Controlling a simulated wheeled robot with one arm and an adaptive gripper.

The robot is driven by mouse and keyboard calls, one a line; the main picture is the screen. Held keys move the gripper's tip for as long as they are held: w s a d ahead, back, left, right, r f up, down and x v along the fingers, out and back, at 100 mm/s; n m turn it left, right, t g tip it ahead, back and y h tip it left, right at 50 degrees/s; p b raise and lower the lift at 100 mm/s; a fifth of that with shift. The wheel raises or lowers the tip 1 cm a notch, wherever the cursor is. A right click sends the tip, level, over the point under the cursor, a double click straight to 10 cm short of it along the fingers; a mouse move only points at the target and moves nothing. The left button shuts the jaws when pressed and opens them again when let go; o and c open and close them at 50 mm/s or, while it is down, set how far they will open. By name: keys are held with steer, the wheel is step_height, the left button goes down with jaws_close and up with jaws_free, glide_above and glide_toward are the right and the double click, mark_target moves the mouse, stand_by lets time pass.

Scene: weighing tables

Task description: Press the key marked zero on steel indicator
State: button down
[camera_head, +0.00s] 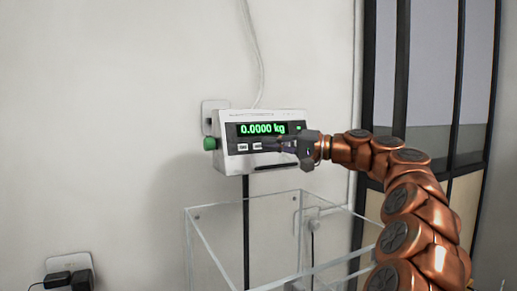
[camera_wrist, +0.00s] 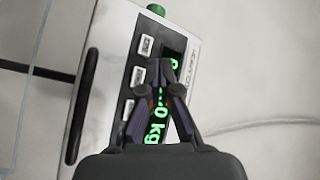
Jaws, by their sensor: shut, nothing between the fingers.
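The steel indicator (camera_head: 236,165) is a light box with a dark front panel, fixed upright at the wall. Its green display (camera_head: 262,129) reads 0.0000 kg. A row of pale keys lies under the display; two show at the left, the first (camera_head: 242,147) and the second (camera_head: 257,146). The wrist view shows the indicator sideways, with three keys (camera_wrist: 146,45), (camera_wrist: 137,76), (camera_wrist: 128,108). Their markings are too small to read. My gripper (camera_head: 270,147) is shut and empty in front of the panel, its fingertips (camera_wrist: 160,68) beside the second key. I cannot tell whether they touch.
A green knob (camera_head: 210,143) sticks out of the indicator's left side. A clear open-topped box (camera_head: 215,233) stands below. A cable (camera_head: 256,60) runs up the wall, and a socket with plugs (camera_head: 70,278) is at lower left.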

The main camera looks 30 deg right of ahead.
steer(key=shift+s+r, duration=0.25)
steer(key=shift+s, duration=0.75)
